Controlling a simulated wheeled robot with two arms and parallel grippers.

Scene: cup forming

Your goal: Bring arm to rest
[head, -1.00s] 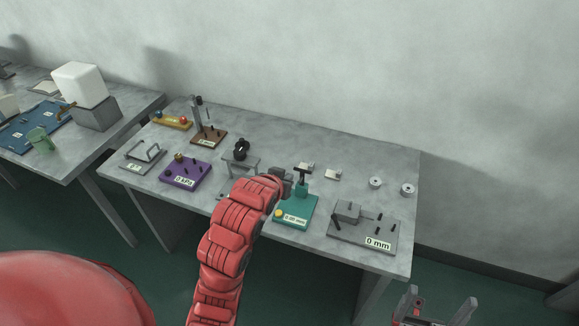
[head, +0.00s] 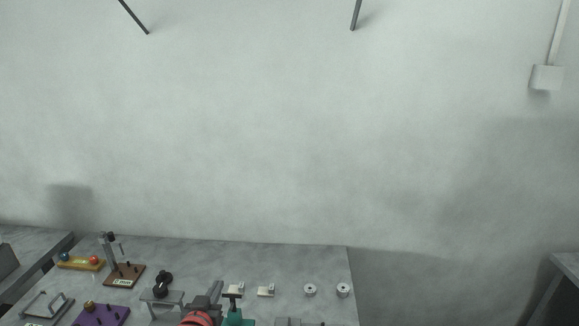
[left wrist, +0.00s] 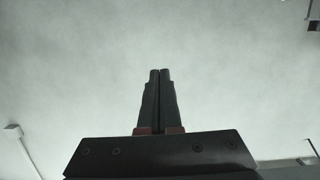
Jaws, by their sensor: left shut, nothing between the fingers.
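My left gripper (head: 214,290) shows at the bottom of the head view, with the red end of my left arm (head: 198,318) below it. It appears over the front part of the grey table (head: 215,258), between a black-knobbed grey stand (head: 162,290) and a teal device (head: 235,317). In the left wrist view its two dark fingers (left wrist: 160,75) lie side by side, shut with nothing between them, against a plain pale wall. The rest of the left arm is below the picture edge. My right gripper is out of view.
The table holds a yellow tray with balls (head: 82,263), a brown stand (head: 124,275), a purple block (head: 101,316), small pale blocks (head: 266,290) and two metal discs (head: 310,289). A bare wall (head: 280,140) fills the upper view. The table's front edge is out of view.

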